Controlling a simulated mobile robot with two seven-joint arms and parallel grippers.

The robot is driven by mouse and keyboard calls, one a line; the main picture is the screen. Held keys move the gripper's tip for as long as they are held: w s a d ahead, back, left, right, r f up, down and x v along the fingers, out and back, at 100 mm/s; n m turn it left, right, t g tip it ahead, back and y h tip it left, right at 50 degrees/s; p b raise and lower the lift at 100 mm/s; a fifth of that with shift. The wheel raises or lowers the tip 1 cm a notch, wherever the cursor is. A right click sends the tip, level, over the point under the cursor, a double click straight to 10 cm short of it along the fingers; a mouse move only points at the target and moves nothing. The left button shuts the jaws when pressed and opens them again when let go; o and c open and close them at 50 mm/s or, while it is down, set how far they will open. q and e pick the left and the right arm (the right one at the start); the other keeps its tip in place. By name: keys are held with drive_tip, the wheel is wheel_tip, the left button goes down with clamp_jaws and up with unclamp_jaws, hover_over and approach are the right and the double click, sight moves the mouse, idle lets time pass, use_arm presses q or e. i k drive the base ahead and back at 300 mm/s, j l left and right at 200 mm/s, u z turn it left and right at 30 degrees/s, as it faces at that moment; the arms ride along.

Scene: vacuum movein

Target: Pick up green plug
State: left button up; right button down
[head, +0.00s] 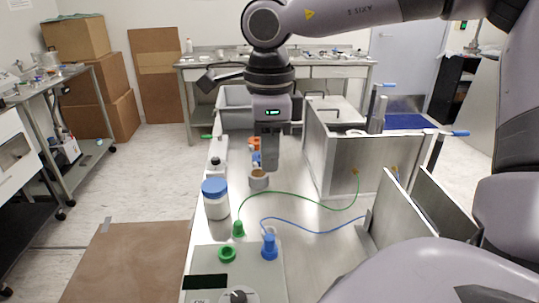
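The green plug (238,229) stands on the bench at the near end of a green cable, beside the grey control box's back edge. The cable runs right to a metal chamber (340,165). A blue plug (269,246) on a blue cable sits on the control box (235,265). A green ring-shaped socket (227,253) is on the box to its left. My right gripper (268,163) points down above the bench, beyond the green plug and apart from it. Its finger opening cannot be made out. My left gripper is not in view.
A white jar with a blue lid (216,199) stands left of the plugs. A small tan cup (258,180) is just below my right gripper. Metal plates (400,215) stand at the right. A grey bin (237,107) is at the bench's far end.

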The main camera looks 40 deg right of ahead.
sight(238, 231)
drive_tip(key=k+j, duration=0.75)
drive_tip(key=j, duration=0.2)
